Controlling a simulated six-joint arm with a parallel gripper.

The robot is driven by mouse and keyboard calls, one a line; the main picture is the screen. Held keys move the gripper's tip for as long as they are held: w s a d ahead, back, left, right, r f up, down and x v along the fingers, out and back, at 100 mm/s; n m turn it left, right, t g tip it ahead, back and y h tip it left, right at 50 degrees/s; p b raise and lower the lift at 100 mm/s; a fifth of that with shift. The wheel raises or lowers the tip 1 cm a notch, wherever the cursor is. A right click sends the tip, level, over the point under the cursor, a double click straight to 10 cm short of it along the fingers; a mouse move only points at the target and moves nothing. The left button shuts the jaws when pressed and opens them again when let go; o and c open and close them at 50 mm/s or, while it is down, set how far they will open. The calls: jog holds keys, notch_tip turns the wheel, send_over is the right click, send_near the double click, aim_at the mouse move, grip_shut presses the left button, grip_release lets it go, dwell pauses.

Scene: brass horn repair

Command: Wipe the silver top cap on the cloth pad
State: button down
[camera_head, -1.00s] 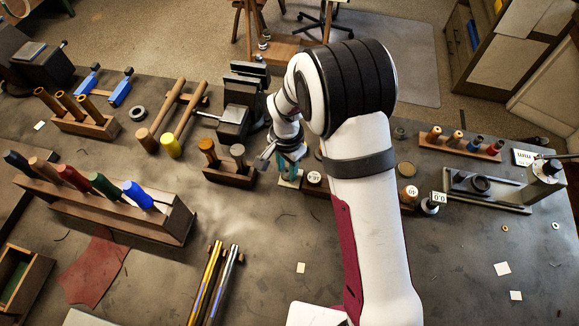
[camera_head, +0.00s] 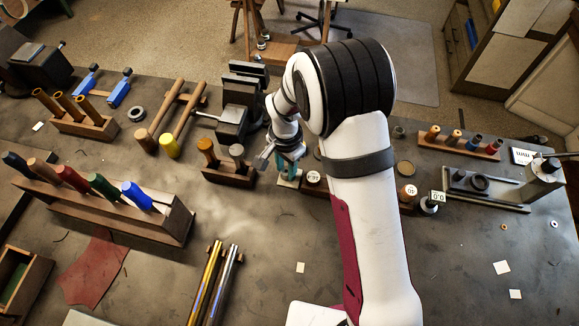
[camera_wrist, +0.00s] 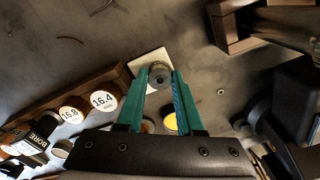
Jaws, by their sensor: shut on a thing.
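My gripper (camera_head: 287,166) has green fingers and points down over the small pale cloth pad (camera_head: 289,181), left of my arm. In the wrist view the fingertips (camera_wrist: 160,78) are shut on the small round silver top cap (camera_wrist: 159,72), which has a dark centre. The cap is over the pale square pad (camera_wrist: 144,63), near its middle. I cannot tell whether the cap touches the pad. In the head view my fingers hide the cap.
A wooden rack with round labelled gauges (camera_wrist: 103,100) is close beside the pad. The bench in front is mostly clear.

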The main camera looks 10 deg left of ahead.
jog(key=shift+d, duration=1)
jog(key=shift+a, duration=1)
jog(key=shift+d, duration=1)
jog(key=shift+a, duration=0.5)
jog(key=shift+r, duration=2.55)
jog(key=s+d+r+n, duration=0.1)
jog(key=d+r+n, duration=0.5)
jog(key=d+r, duration=1.3)
notch_tip(320, 180, up, 3)
jog(key=shift+r, duration=0.1)
